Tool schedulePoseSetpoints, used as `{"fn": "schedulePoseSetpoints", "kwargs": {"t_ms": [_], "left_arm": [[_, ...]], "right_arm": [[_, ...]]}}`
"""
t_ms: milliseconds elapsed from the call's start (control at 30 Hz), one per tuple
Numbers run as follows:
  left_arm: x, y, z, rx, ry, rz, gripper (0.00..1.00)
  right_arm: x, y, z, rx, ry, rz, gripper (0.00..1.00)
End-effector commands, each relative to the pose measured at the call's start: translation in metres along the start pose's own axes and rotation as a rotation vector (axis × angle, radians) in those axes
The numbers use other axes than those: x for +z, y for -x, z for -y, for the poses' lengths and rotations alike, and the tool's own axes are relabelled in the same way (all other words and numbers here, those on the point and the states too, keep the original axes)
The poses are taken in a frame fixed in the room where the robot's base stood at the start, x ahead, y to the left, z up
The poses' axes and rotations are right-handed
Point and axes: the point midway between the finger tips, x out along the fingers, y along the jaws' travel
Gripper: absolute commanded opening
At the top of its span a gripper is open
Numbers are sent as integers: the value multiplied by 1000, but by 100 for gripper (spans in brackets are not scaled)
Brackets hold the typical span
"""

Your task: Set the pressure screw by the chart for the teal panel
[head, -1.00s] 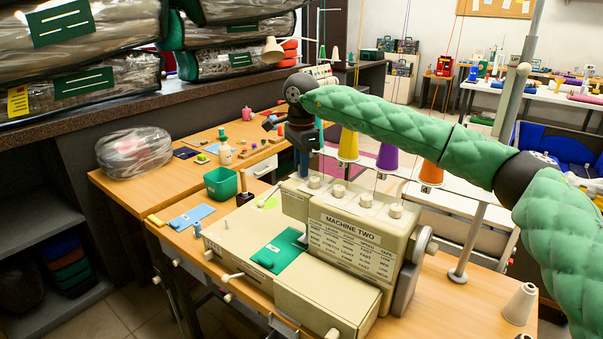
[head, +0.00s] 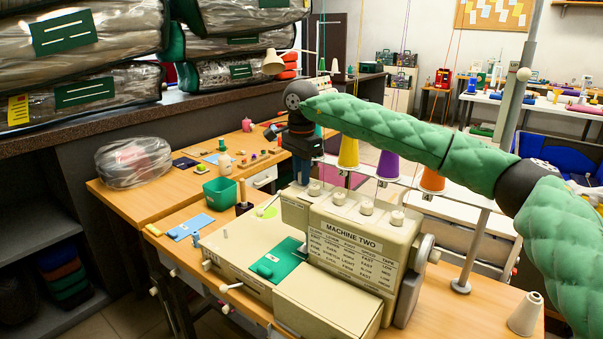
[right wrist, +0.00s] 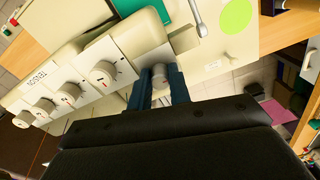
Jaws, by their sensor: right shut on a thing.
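The cream sewing machine (head: 345,275) is labelled MACHINE TWO. A printed chart (head: 351,258) covers its front, its rows too small to read surely. The teal panel (head: 279,262) lies flat on the machine's bed. My right gripper (head: 300,182) points down at the machine's far left end. In the right wrist view its blue fingers (right wrist: 160,88) are shut on a small pale screw (right wrist: 159,72), taken to be the pressure screw. The fingers partly hide it, and its setting cannot be read. A row of white dials (right wrist: 69,92) stands beside it. My left gripper is out of view.
Yellow (head: 348,150), purple (head: 388,166) and orange (head: 432,180) thread cones stand behind the machine, close to my right arm. A green bin (head: 220,191) and blue cloth (head: 190,227) lie left. Bagged comforters (head: 85,60) fill the upper left.

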Motion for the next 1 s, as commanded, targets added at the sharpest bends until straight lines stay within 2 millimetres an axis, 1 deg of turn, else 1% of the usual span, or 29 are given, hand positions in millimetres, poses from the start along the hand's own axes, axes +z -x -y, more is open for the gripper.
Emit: {"fn": "schedulePoseSetpoints", "kwargs": {"t_ms": [33, 100, 133, 467, 567, 633, 800, 1000], "left_arm": [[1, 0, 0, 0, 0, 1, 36], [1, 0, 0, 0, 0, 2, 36], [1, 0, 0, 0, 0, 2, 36], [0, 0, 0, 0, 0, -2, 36], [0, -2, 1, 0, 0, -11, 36], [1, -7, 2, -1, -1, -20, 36], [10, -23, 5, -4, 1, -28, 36], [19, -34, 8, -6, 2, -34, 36]], "right_arm": [[0, 0, 0, -1, 0, 0, 25], [0, 0, 0, -1, 0, 0, 39], [0, 0, 0, -1, 0, 0, 41], [0, 3, 0, -1, -1, -1, 41], [0, 12, 0, -1, -1, -1, 41], [0, 23, 0, -2, -1, -1, 41], [0, 50, 1, -2, -1, -2, 41], [0, 71, 1, -1, 0, -1, 41]]}}
